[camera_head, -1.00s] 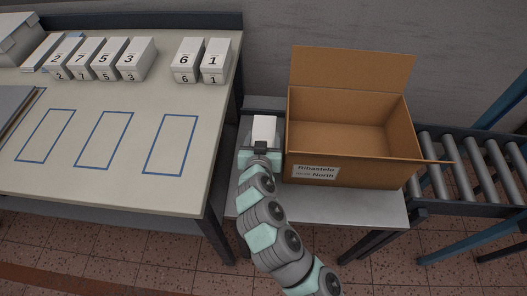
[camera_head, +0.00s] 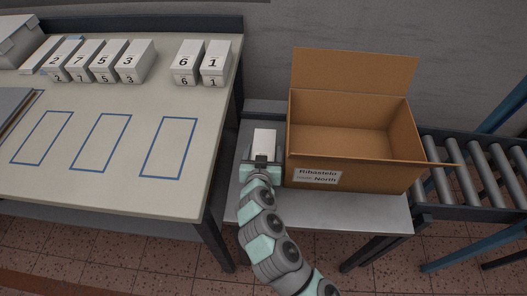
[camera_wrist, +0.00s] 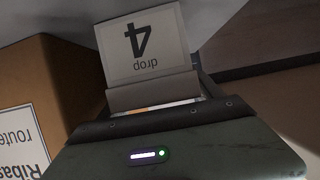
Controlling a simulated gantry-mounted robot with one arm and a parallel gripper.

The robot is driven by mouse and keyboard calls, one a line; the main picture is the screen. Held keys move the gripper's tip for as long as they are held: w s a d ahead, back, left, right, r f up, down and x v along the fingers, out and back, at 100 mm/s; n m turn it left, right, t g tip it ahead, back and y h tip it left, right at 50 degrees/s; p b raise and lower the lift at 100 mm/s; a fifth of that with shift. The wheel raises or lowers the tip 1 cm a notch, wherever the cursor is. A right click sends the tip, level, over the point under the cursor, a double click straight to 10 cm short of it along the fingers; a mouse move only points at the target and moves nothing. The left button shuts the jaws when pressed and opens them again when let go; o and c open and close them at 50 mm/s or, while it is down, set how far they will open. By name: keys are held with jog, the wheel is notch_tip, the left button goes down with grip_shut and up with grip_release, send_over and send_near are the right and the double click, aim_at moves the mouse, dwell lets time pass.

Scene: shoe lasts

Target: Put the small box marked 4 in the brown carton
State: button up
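The small white box marked 4 (camera_wrist: 142,47) is in my gripper; its 4 shows upside down in the wrist view. In the head view the box (camera_head: 264,142) is a white block just left of the carton. My gripper (camera_head: 262,160) is shut on its near end. The brown carton (camera_head: 345,173) stands open with its back flap up, labelled "Ribastelo route North", and looks empty inside. In the wrist view the carton (camera_wrist: 62,80) fills the left side. The box is outside the carton, beside its left wall.
Several white numbered boxes, among them one marked 6 (camera_head: 187,64) and one marked 1 (camera_head: 216,64), stand at the back of the left table (camera_head: 100,190). Blue outlined rectangles on that table are empty. A roller conveyor (camera_head: 475,175) lies right of the carton.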

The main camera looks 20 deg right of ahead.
jog(key=shift+o, duration=0.9)
jog(key=shift+r, duration=0.25)
jog(key=p+v, duration=0.5)
jog(key=v, duration=0.6)
jog(key=shift+s+a, duration=0.15)
jog(key=shift+s+a+r, duration=0.1)
jog(key=shift+s+r, duration=0.05)
jog(key=shift+s, duration=0.1)
jog(key=shift+c, duration=1.2)
